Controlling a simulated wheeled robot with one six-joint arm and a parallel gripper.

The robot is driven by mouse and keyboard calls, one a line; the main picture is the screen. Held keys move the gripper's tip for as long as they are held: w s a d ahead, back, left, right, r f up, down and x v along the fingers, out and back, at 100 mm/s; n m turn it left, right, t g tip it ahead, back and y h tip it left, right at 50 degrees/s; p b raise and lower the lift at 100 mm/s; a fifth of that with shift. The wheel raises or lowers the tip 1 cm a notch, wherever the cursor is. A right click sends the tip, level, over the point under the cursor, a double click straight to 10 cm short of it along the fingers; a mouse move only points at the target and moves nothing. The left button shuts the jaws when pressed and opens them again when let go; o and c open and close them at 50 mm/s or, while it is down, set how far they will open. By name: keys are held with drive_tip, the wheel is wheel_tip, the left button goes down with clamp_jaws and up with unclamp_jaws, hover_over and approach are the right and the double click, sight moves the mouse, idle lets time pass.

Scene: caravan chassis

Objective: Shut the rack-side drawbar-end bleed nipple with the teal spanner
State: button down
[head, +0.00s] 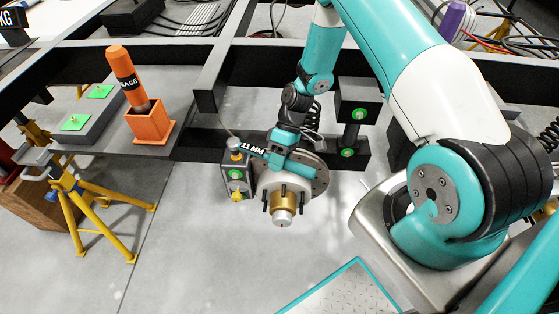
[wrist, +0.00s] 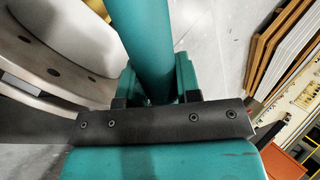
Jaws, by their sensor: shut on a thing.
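My gripper (head: 286,141) is shut on the teal spanner (head: 292,165), beside the brake disc. The wrist view shows the spanner's thick teal handle (wrist: 143,40) between the finger pads of my gripper (wrist: 153,88). The spanner's dark end, marked 11 MM (head: 252,150), points left towards the top of the grey caliper (head: 227,182). A yellow-orange fitting (head: 235,155) sits on the caliper's top and a yellow one (head: 237,198) low on its front. I cannot tell whether the spanner touches a nipple; its jaw is too small to make out.
The brake disc (head: 319,176) and its brass-coloured hub (head: 285,200) are close to my gripper. Black chassis rails (head: 205,140) surround it. An orange grease holder (head: 150,125) and a yellow stand (head: 100,215) are on the left.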

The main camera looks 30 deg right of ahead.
drive_tip(key=shift+f+b, duration=0.55)
drive_tip(key=shift+f, duration=0.25)
drive_tip(key=shift+a, duration=0.1)
drive_tip(key=shift+s+a+m+t+y+p, duration=0.15)
drive_tip(key=shift+s+a+m+t+p, duration=0.2)
drive_tip(key=shift+a+m, duration=0.2)
drive_tip(key=shift+s+a+m+t+y+p, duration=0.15)
drive_tip(key=shift+s+a+m+t+p, duration=0.1)
drive_tip(key=shift+a+m+p, duration=0.25)
drive_tip(key=shift+r, duration=0.1)
drive_tip(key=shift+r+p, duration=1.4)
drive_tip(key=shift+r, duration=0.3)
drive_tip(key=shift+w, duration=0.1)
